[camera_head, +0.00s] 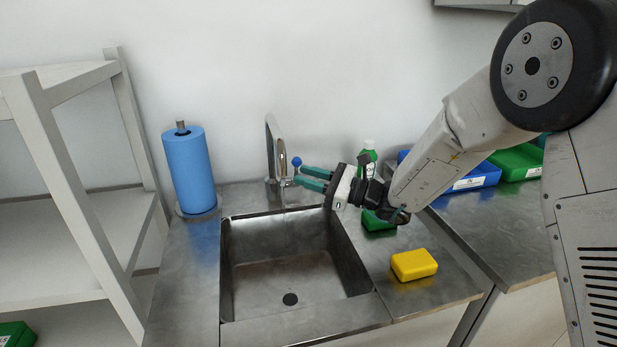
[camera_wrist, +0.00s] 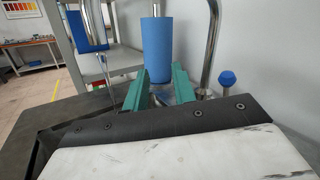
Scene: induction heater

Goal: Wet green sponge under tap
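The green sponge (camera_head: 378,222) lies on the steel counter right of the sink, partly hidden behind my arm. The tap (camera_head: 271,150) stands behind the sink; its curved pipe also shows in the wrist view (camera_wrist: 211,45). A lever with a blue knob (camera_head: 297,161) is at the tap's right, and the knob shows in the wrist view (camera_wrist: 227,78). My gripper (camera_head: 299,175) is open and empty, with its teal fingers (camera_wrist: 160,85) apart, pointing left close to the knob.
The sink (camera_head: 290,275) is an empty steel basin. A yellow sponge (camera_head: 414,265) lies on the right counter. A blue paper roll (camera_head: 189,170) stands left of the tap. A green bottle (camera_head: 369,152), a blue bin (camera_head: 480,178) and a green bin (camera_head: 518,162) are behind my arm.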

